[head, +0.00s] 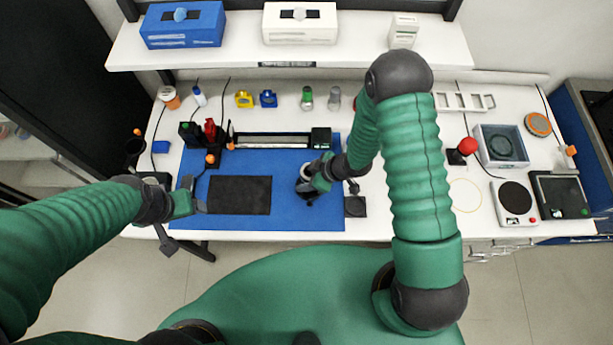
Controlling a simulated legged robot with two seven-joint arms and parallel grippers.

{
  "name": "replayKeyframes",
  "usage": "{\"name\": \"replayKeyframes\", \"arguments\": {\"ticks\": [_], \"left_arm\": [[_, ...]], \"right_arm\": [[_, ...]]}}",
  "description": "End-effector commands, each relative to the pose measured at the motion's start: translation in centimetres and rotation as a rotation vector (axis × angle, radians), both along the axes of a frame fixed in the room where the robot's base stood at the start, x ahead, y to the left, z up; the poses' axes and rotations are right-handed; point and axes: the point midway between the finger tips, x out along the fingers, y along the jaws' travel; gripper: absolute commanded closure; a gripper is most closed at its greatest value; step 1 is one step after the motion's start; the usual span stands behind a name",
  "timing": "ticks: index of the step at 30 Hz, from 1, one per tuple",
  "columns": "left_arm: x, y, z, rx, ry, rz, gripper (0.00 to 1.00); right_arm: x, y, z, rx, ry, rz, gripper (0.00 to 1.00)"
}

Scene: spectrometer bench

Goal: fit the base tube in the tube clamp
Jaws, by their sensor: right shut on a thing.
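My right gripper (314,176) is over the right part of the blue mat (285,212), shut on a small dark piece with a pale ring-like top (304,172). This piece appears to be the base tube, but the gripper partly covers it. I cannot tell whether it touches the mat or sits in anything. My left gripper (196,194) is at the mat's left edge, left of the black pad (240,195). Its fingers look apart and empty.
A long black-framed unit (270,141) lies along the mat's back. A scale (515,200) and a grey tray (501,146) are farther right.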

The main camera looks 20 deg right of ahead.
Motion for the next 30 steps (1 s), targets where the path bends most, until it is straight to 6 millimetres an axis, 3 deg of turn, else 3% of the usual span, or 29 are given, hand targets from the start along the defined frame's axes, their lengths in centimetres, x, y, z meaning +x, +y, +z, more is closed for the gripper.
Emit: {"name": "replayKeyframes", "arguments": {"ticks": [13,30], "left_arm": [[0.0,0.0,-1.2,0.0,0.0,0.0,0.27],[0.0,0.0,0.1,0.0,0.0,0.0,0.27]], "right_arm": [[0.0,0.0,-1.5,0.001,-0.001,0.0,0.95],[0.0,0.0,-0.1,0.001,-0.001,0.0,0.95]]}}
